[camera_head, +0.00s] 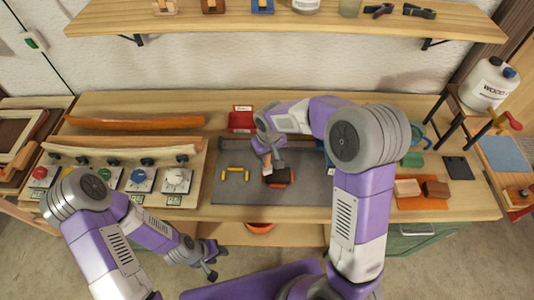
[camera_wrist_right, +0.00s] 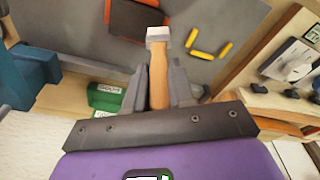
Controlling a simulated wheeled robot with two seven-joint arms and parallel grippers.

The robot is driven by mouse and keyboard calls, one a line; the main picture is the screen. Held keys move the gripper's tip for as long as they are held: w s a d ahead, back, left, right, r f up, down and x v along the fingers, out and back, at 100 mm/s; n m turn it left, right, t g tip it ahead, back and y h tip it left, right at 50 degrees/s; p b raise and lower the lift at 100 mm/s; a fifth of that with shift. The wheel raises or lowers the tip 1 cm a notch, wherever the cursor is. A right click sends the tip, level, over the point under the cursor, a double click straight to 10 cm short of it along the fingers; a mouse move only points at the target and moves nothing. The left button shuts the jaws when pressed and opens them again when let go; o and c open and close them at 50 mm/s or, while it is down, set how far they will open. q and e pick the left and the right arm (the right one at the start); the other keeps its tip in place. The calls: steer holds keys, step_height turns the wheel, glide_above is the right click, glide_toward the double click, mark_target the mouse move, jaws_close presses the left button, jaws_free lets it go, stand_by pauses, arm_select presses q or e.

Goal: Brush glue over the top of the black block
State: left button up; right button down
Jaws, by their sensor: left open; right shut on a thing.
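The black block (camera_head: 278,176) lies on the grey mat (camera_head: 310,190), with orange marks at its edges; it also shows at the top of the right wrist view (camera_wrist_right: 138,18). My right gripper (camera_head: 268,153) is shut on the wooden handle of a brush (camera_wrist_right: 158,80). The brush's pale head (camera_wrist_right: 158,34) overlaps the block's edge in the right wrist view; I cannot tell if it touches. My left gripper (camera_head: 211,271) is open and empty, low in front of the bench. The state of the block's top is too small to judge.
Yellow corner marks (camera_head: 235,175) lie on the mat left of the block. A red bin (camera_head: 241,119) stands behind. Knobs on a panel (camera_head: 140,180) and a bent lath (camera_head: 135,123) are at left. Wooden blocks on an orange mat (camera_head: 420,204) are at right. My right arm hides part of the bench.

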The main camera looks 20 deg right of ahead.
steer(key=shift+f+b, duration=0.85)
steer(key=shift+f, duration=0.2)
steer(key=shift+d, duration=0.15)
